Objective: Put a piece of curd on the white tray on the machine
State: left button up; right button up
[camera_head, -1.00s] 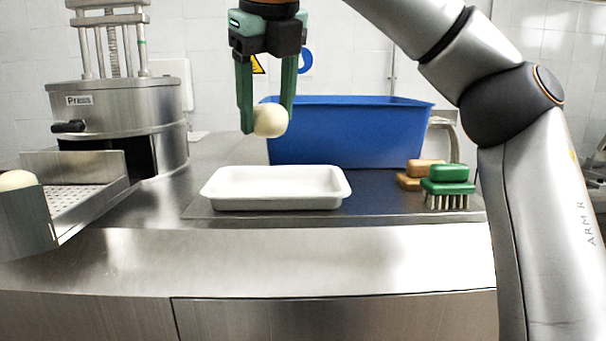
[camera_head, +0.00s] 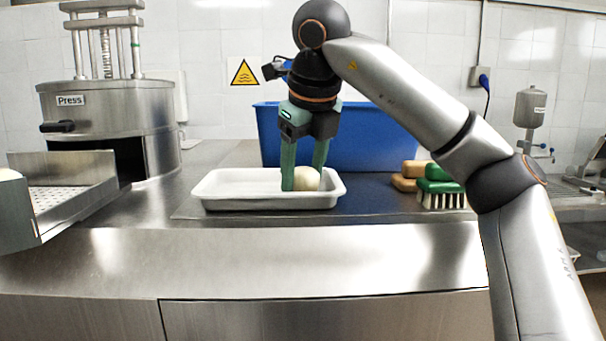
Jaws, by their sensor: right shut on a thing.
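A pale round piece of curd (camera_head: 307,178) is between the green fingers of my right gripper (camera_head: 304,180), which is shut on it. The fingertips and curd are low over the right part of the white tray (camera_head: 228,199), within its outline. I cannot tell whether the curd touches the tray's floor. The tray lies on a dark mat on the steel counter. Another pale round piece (camera_head: 9,174) shows at the left edge in the press's metal outlet. My left gripper is not in view.
A blue bin (camera_head: 385,140) stands right behind the tray. Brushes, one green (camera_head: 441,188) and some brown (camera_head: 408,176), lie to the right. The steel press (camera_head: 110,120) with its perforated outlet is at the left. The counter front (camera_head: 280,250) is bare.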

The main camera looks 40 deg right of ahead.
jog(key=o, duration=1.4)
jog(key=shift+a+r, duration=0.1)
jog(key=shift+r, duration=0.15)
jog(key=p+v, duration=0.3)
jog(key=v, duration=0.8)
jog(key=shift+s+r, duration=0.15)
jog(key=shift+r, duration=0.1)
jog(key=shift+a, duration=0.1)
